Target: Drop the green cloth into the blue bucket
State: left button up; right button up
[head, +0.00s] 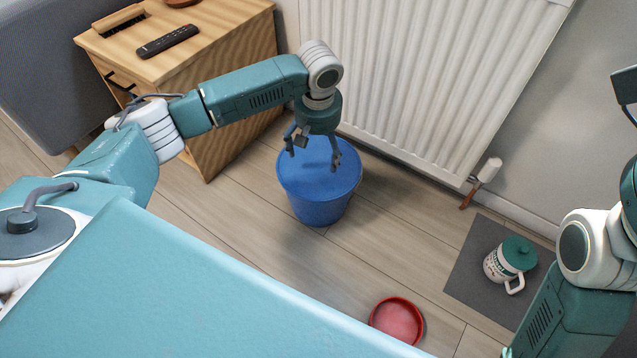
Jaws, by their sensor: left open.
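The blue bucket (322,208) stands upright on the floor in front of the radiator. My left gripper (313,157) hangs over the bucket's opening, pointing down. Its fingers are spread apart with nothing between them. The gripper and its wrist cover part of the bucket's far rim and opening. I see no green cloth in this view, and the part of the bucket's inside that shows is plain blue. My right arm shows at the right edge, but its gripper is not in view.
A wooden cabinet (220,130) with a black remote (168,41) on top stands left of the bucket. A white radiator (425,75) is behind. A red dish (397,321) lies on the floor; a green-topped mug (505,262) stands on a grey mat (470,272). Floor between is clear.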

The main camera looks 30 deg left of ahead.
pick_arm(q)
notch_tip(320, 180, up, 8)
jog(key=shift+s+d, duration=0.25)
jog(key=shift+s, duration=0.15)
